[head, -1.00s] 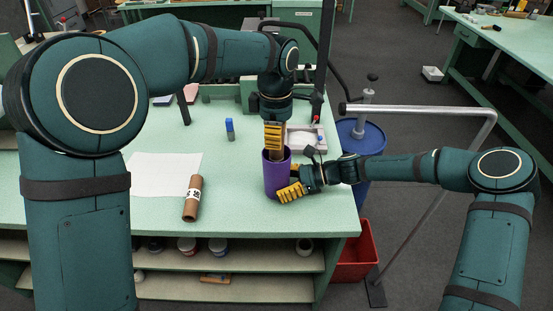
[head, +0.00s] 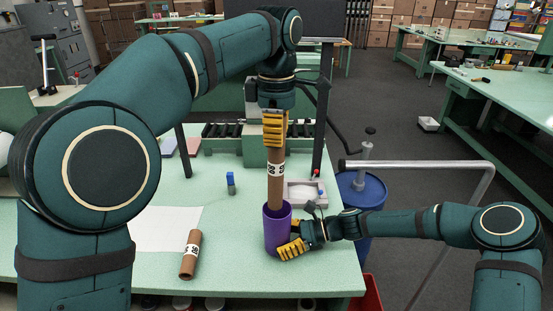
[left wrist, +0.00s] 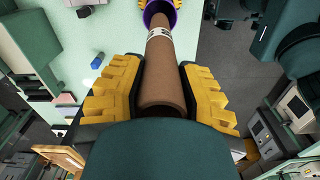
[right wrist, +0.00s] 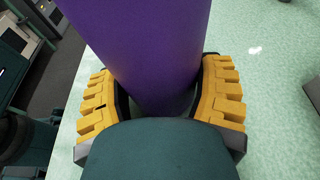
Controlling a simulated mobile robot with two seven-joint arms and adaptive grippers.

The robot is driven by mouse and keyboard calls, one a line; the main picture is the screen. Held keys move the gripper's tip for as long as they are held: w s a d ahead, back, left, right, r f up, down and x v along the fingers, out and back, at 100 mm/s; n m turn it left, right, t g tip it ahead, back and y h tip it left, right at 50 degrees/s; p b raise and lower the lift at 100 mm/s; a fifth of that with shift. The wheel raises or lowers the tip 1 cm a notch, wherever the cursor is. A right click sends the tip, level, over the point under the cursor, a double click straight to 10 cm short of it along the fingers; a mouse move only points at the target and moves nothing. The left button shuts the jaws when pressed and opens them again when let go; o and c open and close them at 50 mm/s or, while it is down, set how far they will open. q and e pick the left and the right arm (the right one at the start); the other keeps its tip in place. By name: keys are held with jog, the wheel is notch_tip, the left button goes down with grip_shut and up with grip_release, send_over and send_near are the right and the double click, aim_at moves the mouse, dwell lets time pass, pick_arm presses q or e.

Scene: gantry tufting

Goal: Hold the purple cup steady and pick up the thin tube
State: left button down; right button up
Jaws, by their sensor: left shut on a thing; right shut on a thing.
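The purple cup (head: 278,231) stands upright near the right front of the pale green table. My right gripper (head: 291,249) is shut around its lower part from the right; the right wrist view shows the purple wall (right wrist: 155,55) between the yellow fingers. A thin brown tube (head: 275,188) with a white printed band stands upright, its lower end hidden in the cup. My left gripper (head: 274,128) is shut on the tube's upper end from above. In the left wrist view the tube (left wrist: 163,70) lies between both fingers and runs down toward the cup rim (left wrist: 160,6).
A second, shorter brown tube (head: 190,254) lies on the table by a white sheet (head: 165,228). A small blue block (head: 231,183) and a whitish tray (head: 304,195) sit farther back. A blue barrel (head: 366,198) and a metal rail (head: 425,165) stand off the table's right side.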

pick_arm(q)
jog(key=shift+r, duration=1.3)
pick_arm(e)
jog(key=o, duration=0.9)
jog(key=shift+c, duration=0.2)
